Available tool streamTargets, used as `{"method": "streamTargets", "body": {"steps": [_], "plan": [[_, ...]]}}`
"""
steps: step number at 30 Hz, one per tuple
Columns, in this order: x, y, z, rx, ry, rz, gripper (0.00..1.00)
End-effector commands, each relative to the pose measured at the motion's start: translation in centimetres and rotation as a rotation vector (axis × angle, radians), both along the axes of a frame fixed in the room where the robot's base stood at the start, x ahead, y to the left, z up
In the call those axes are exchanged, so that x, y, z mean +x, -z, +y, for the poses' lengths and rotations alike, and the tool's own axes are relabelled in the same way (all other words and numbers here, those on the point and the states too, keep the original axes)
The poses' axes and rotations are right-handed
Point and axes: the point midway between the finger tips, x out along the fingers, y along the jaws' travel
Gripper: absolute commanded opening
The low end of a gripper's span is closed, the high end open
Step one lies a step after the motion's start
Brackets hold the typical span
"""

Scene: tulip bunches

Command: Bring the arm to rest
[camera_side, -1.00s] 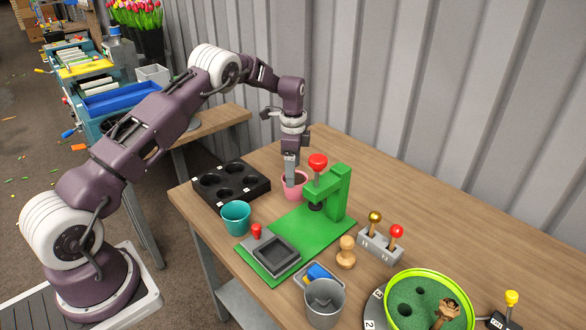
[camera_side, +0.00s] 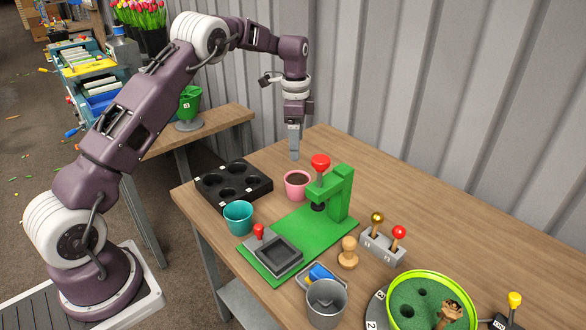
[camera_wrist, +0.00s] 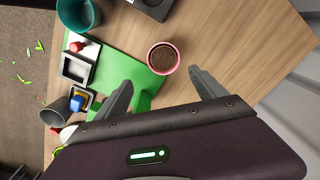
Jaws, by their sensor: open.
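My gripper (camera_side: 294,152) hangs above the back of the wooden table in the side view, pointing down. In the wrist view my gripper (camera_wrist: 160,92) has its two fingers spread apart with nothing between them. A pink pot (camera_side: 297,186) filled with dark soil stands on the table below the fingers, clear of them. The pink pot (camera_wrist: 163,58) also shows in the wrist view, just beyond the fingertips.
A green press (camera_side: 338,195) with a red knob stands right of the pink pot. A black tray (camera_side: 262,186) with round wells and a teal pot (camera_side: 238,217) are to the left. A lever box (camera_side: 382,246), wooden stamp (camera_side: 348,253) and green-rimmed bowl (camera_side: 471,299) stand nearer the front. The corrugated wall (camera_side: 450,100) is behind.

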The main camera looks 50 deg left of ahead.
Motion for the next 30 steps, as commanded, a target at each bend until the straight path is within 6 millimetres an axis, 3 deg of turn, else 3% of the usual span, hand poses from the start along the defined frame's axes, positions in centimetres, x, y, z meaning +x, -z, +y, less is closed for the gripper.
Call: {"method": "streamTargets", "body": {"steps": [3, 6, 10, 12, 15, 18, 22, 30], "plan": [[-3.5, -8.6, -3.4, -0.013, -0.148, -0.089, 0.81], [-9.1, -14.8, -6.9, -0.039, -0.296, -0.165, 0.81], [-18.1, -19.5, -11.1, -0.088, -0.469, -0.260, 0.81], [-23.4, -20.2, -12.8, -0.117, -0.554, -0.308, 0.81], [-29.9, -19.4, -14.5, -0.159, -0.662, -0.366, 0.81], [-34.3, -17.7, -15.2, -0.190, -0.742, -0.410, 0.81], [-37.0, -16.1, -15.5, -0.214, -0.799, -0.437, 0.81], [-37.3, -15.8, -15.5, -0.218, -0.810, -0.439, 0.81]]}}
